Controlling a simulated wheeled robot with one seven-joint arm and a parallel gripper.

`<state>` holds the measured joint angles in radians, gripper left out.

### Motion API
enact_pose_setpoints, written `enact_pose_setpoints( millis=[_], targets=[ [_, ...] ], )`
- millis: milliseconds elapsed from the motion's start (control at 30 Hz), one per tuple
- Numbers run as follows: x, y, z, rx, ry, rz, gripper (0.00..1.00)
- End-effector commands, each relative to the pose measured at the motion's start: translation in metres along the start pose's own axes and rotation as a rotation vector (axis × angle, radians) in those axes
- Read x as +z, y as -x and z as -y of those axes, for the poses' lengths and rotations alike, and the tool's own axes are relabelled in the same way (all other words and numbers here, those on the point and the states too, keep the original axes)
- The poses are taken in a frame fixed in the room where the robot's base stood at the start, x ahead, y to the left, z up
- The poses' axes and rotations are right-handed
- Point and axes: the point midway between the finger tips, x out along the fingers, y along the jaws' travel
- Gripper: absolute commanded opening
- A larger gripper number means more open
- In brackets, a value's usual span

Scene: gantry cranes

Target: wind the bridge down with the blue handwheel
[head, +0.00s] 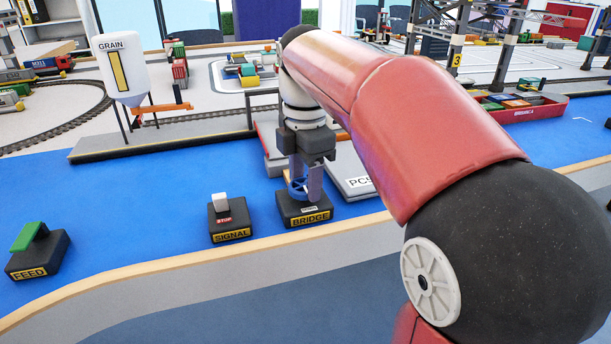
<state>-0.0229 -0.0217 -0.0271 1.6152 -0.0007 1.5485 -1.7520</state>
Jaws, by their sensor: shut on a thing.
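The blue handwheel (296,188) sits on top of the black box labelled BRIDGE (304,214), near the front edge of the blue table. My gripper (305,186) points straight down over this box. It is shut on the handwheel, and its fingers hide much of the wheel. My arm covers the middle and right of the view. I cannot make out for certain which structure is the bridge. A grey and red form (270,142) stands behind my gripper, partly hidden.
A SIGNAL box (231,220) with a white STOP lever stands just left. A FEED box (38,252) with a green lever is at far left. A flat grey plate (352,176) lies right of the gripper. The GRAIN silo (120,70) stands behind. Blue surface between the boxes is clear.

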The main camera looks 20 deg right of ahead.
Motion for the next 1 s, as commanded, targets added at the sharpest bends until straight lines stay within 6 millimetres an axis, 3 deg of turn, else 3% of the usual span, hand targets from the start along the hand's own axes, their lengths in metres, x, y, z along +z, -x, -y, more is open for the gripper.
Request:
enact_pose_setpoints(
  millis=[567,600,767,1000],
  targets=[
    [-0.0002,0.0011,-0.0006,0.003,0.037,0.000,0.25],
    [-0.0002,0.0011,-0.0006,0.003,0.037,0.000,0.49],
    [-0.0001,0.0008,-0.0005,0.002,0.036,0.000,0.70],
    [-0.0001,0.0005,-0.0003,0.001,0.035,0.000,0.70]
  ],
)
